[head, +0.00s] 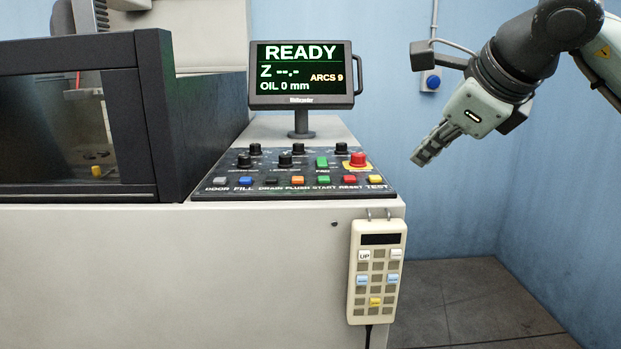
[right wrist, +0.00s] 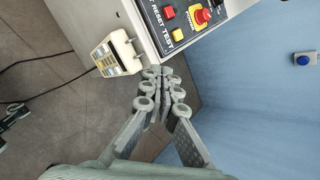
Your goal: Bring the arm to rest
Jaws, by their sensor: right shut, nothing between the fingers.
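My right gripper (head: 425,157) comes in from the upper right in the head view. It hangs in the air to the right of the control panel (head: 226,187), apart from it, and points down and left. Its fingers are shut and empty. In the right wrist view the right gripper's fingers (right wrist: 163,76) meet near the middle, with the panel corner (right wrist: 158,42) beyond them. My left gripper is in neither view.
A screen (head: 301,104) reading READY stands behind the panel. A red emergency knob (head: 357,160) is at the panel's right. A hand pendant (head: 375,272) hangs on the machine's front. A blue button (head: 432,82) is on the blue wall. Floor at the right is clear.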

